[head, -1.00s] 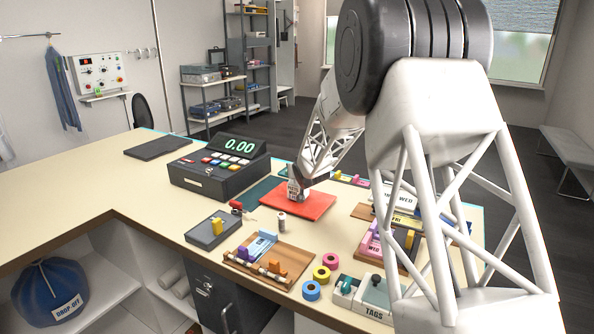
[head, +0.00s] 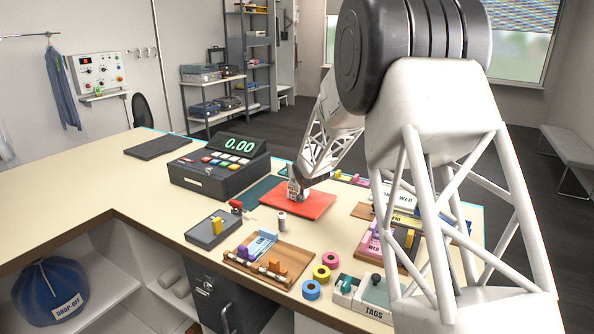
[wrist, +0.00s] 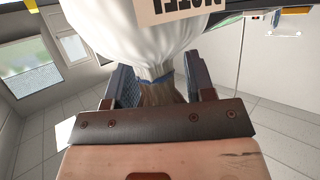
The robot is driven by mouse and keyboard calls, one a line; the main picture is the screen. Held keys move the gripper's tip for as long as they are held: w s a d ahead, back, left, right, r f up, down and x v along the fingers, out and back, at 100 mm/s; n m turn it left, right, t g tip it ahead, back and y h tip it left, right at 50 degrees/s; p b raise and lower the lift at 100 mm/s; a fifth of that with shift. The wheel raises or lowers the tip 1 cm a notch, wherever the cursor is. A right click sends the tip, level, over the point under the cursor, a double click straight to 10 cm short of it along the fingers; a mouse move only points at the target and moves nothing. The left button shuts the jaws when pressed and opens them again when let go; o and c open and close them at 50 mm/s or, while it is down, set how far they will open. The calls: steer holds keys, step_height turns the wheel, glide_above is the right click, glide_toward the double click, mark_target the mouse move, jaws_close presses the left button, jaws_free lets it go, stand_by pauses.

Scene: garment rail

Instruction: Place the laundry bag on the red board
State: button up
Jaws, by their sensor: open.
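The red board (head: 312,206) lies flat on the counter in the head view. A small white bag with dark lettering (head: 293,188), which I take for the laundry bag, is at its back left part, partly behind my gripper (head: 302,180). In the wrist view the white bag (wrist: 130,32) is large, with a lettered tan label and a blue tie around its gathered neck. My gripper (wrist: 165,82) is open, with its fingers on either side of the neck. Whether they touch the neck, and the bag's exact contact with the board, I cannot tell.
A cash register (head: 220,165) stands left of the board, with a grey tray (head: 208,236) in front of it. A wooden tray (head: 272,266), tape rolls (head: 321,272) and tag boxes lie nearer the front. A blue drop-off bag (head: 45,285) sits on the shelf below.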

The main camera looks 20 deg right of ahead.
steer(key=shift+r, duration=0.1)
steer(key=v, duration=1.2)
steer(key=shift+s+r, duration=0.1)
stand_by(0.9)
steer(key=s+a+r+g+h, duration=0.1)
steer(key=s+a+r+g, duration=0.15)
steer(key=s, duration=0.85)
steer(key=s+a+r+g, duration=0.2)
steer(key=s+r+g, duration=0.1)
steer(key=s, duration=0.8)
steer(key=s+a+f+g, duration=0.1)
steer(key=s+a+g, duration=0.1)
steer(key=s, duration=1.4)
steer(key=s+a+f+g, duration=0.1)
steer(key=s+a+g, duration=0.2)
steer(key=s, duration=1.3)
steer(key=shift+a+y, duration=0.2)
steer(key=shift+y, duration=0.2)
